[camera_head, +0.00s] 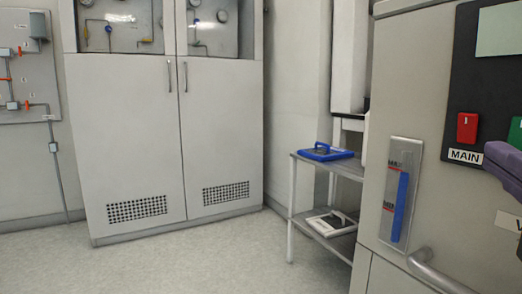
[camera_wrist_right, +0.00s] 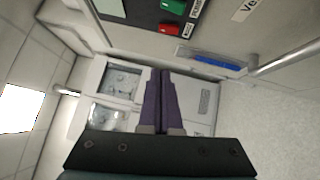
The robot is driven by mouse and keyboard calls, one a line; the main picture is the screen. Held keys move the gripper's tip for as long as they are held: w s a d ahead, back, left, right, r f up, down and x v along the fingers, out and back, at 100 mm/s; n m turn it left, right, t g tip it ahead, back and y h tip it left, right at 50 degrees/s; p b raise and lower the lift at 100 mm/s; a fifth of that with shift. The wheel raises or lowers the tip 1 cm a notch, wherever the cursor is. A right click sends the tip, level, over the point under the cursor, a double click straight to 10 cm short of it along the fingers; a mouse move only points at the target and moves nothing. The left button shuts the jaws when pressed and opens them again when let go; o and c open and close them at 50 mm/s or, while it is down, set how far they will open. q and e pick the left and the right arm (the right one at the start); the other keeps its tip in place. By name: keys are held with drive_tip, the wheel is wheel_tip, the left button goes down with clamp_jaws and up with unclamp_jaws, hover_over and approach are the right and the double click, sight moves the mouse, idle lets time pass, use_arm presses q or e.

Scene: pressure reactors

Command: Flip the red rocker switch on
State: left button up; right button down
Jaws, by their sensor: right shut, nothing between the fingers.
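The red rocker switch (camera_head: 467,127) sits on a black panel at the right of the head view, above a white "MAIN" label (camera_head: 466,155). It also shows in the wrist view (camera_wrist_right: 169,29), near the top. My right gripper (camera_head: 492,155) has purple fingers and comes in from the right edge, below and right of the switch in the head view. In the wrist view its fingers (camera_wrist_right: 161,74) are together with nothing between them, apart from the switch. Whether the switch is on or off is too small to tell. My left gripper is not in view.
A green button (camera_head: 515,132) sits right of the switch, partly behind my gripper. A blue handle (camera_head: 400,207) and a grey curved bar (camera_head: 435,270) stand out from the cabinet front below. A small shelf (camera_head: 293,190) stands left of the cabinet. The floor at left is clear.

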idle(0.3)
drive_tip(key=p, duration=0.2)
approach(458, 118)
drive_tip(key=w+a, duration=0.1)
drive_tip(key=w, duration=0.3)
drive_tip(key=shift+w+d+r, duration=0.15)
drive_tip(key=shift+w+d, duration=0.1)
drive_tip(key=shift+d, duration=0.2)
drive_tip(key=shift+w+d+r, duration=0.1)
drive_tip(key=shift+w+d, duration=0.1)
drive_tip(key=shift+d, duration=0.3)
drive_tip(key=shift+w+d+r, duration=0.1)
drive_tip(key=shift+w+d, duration=0.15)
drive_tip(key=shift+d, duration=0.4)
